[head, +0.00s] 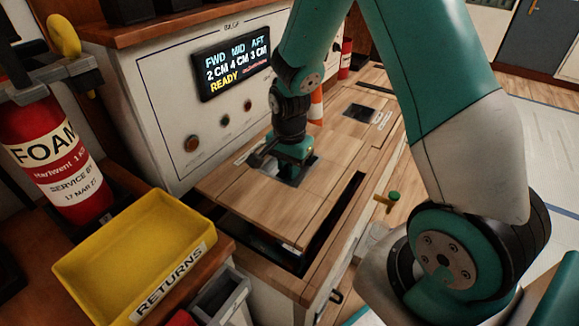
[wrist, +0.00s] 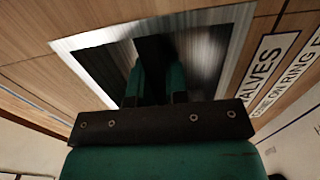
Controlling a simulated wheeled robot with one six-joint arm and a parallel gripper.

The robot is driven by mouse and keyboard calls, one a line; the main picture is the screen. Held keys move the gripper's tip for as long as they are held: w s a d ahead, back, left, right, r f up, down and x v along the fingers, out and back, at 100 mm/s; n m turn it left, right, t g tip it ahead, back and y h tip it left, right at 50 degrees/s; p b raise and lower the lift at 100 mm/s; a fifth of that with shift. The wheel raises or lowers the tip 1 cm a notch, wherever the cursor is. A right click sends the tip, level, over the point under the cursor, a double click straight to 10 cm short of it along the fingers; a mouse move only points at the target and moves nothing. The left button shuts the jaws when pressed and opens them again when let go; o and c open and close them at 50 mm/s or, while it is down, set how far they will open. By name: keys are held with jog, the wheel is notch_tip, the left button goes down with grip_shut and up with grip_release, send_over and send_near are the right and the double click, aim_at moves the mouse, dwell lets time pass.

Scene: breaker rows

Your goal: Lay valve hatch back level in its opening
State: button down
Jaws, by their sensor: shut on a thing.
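The valve hatch (head: 262,203) is a wood-planked panel at the counter in the head view. My gripper (head: 290,163) is down at the recess, shut on the hatch's ring, which the fingers (wrist: 157,83) and shadow hide. The dark opening (head: 262,246) shows along the hatch's front-left and right edges, so the hatch is not seated flush. I cannot tell how high it sits.
A yellow RETURNS tray (head: 138,250) and a red foam extinguisher (head: 55,150) stand at the left. A console with a lit display (head: 235,70) rises behind the hatch. An orange-and-white cone (head: 316,105) and a second recessed plate (head: 361,113) are farther back. A green-topped valve handle (head: 392,198) protrudes at the right.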

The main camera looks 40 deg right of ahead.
jog(key=shift+a+r+p, duration=0.15)
jog(key=shift+p, duration=0.25)
notch_tip(320, 180, down, 6)
jog(key=b, duration=0.3)
jog(key=shift+b, duration=0.35)
jog(key=shift+f, duration=0.3)
dwell(0.8)
jog(key=shift+r+p, duration=3.45)
jog(key=shift+p, duration=0.35)
